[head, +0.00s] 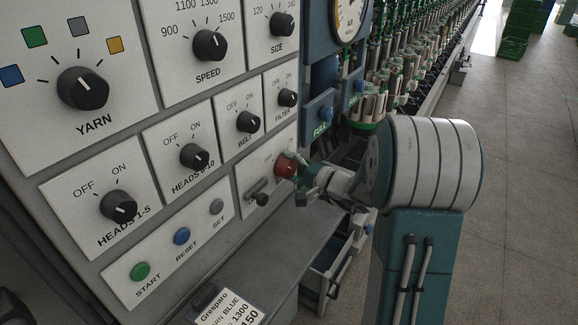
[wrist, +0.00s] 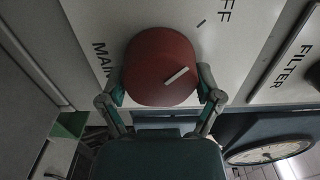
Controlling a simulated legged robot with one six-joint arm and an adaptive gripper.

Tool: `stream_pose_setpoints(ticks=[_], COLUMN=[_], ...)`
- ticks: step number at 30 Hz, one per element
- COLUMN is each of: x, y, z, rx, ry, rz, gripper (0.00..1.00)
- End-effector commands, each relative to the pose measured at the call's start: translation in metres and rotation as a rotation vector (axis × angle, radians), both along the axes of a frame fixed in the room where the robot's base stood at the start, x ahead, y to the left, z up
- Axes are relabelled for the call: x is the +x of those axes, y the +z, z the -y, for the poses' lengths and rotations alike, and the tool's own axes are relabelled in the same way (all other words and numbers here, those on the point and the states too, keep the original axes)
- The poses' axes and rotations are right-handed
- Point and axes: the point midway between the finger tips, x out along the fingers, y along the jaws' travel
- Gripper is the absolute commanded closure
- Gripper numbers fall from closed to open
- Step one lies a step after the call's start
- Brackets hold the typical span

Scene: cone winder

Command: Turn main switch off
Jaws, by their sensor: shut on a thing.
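The main switch is a round red knob (head: 285,164) on a white plate of the panel, left of my gripper in the head view. In the wrist view the red knob (wrist: 158,62) fills the upper middle, with a white pointer line on its face slanting up to the right. The letters "FF" and a short tick stand at its upper right, and "MAIN" is partly visible at its left. My gripper (head: 299,174) is shut on the knob; in the wrist view its fingers (wrist: 162,84) lie on either side of it. An ON mark is not visible.
A small dark lever (head: 258,191) sits just left of the red knob. The FILTER knob (head: 287,98) and BELT knob (head: 248,122) are above. A grey ledge (head: 265,255) and an open drawer (head: 330,268) are below. Free floor lies at the right.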

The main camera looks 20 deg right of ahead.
Motion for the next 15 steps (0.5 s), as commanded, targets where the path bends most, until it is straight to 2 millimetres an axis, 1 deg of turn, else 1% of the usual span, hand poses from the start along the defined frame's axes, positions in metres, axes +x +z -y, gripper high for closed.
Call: stream_pose_setpoints(ticks=[1,2,11,15], x=[-0.0019,-0.0020,-0.0012,-0.0073], y=[-0.0059,-0.0059,-0.0033,-0.0027], z=[-0.0021,-0.0022,-0.0009,0.0045], rx=[-0.003,-0.002,-0.001,-0.001], ry=[0.006,0.006,0.003,0.000], rz=[-0.013,-0.014,-0.008,-0.007], gripper=[0.08,0.00,0.00,0.00])
